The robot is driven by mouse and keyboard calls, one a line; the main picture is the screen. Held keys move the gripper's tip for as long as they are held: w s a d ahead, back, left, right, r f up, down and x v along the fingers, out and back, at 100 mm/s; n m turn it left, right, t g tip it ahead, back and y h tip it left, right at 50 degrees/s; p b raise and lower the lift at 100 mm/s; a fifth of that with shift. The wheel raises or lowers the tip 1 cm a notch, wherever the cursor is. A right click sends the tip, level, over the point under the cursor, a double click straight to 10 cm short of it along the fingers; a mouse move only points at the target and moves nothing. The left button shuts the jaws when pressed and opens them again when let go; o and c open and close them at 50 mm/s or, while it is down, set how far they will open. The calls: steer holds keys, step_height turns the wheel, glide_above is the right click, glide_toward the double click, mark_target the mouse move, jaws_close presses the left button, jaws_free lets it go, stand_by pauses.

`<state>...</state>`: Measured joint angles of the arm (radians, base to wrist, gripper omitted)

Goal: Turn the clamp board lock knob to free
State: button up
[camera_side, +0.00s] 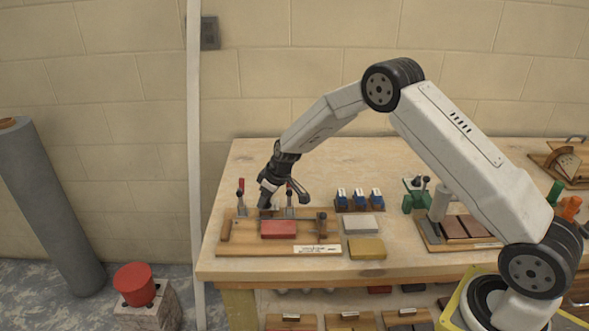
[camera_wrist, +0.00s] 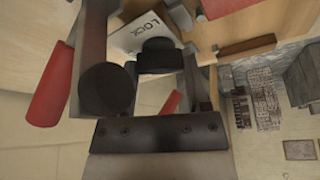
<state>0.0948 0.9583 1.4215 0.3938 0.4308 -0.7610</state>
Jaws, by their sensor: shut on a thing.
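The clamp board (camera_side: 230,243) is a wooden board at the left front of the bench, carrying a red block (camera_side: 279,229) and clamps with red handles (camera_side: 241,186). My gripper (camera_side: 266,208) points down over the board's back left, behind the block. In the wrist view my gripper (camera_wrist: 145,62) is shut on what appears to be the dark lock knob (camera_wrist: 157,56). A white label reading LOCK (camera_wrist: 150,30) lies beside the knob. Any other marking is hidden. In the side view my gripper covers the knob.
Red clamp handles stand close on both sides of my gripper, one at the left of the wrist view (camera_wrist: 50,88). A grey block (camera_side: 363,224), a yellow block (camera_side: 367,248) and a rack of blue items (camera_side: 359,199) sit right of the board.

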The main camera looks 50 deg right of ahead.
steer(key=shift+d+n+g+y, duration=0.1)
steer(key=shift+n+g+y, duration=0.3)
steer(key=shift+n, duration=0.9)
steer(key=shift+n+g+y, duration=0.2)
steer(key=shift+n+y, duration=0.3)
steer(key=shift+n, duration=0.8)
steer(key=o, duration=1.3)
steer(key=shift+r, duration=0.2)
steer(key=v, duration=0.7)
steer(key=shift+d+r, duration=0.15)
steer(key=shift+r, duration=0.05)
steer(key=shift+s, duration=0.1)
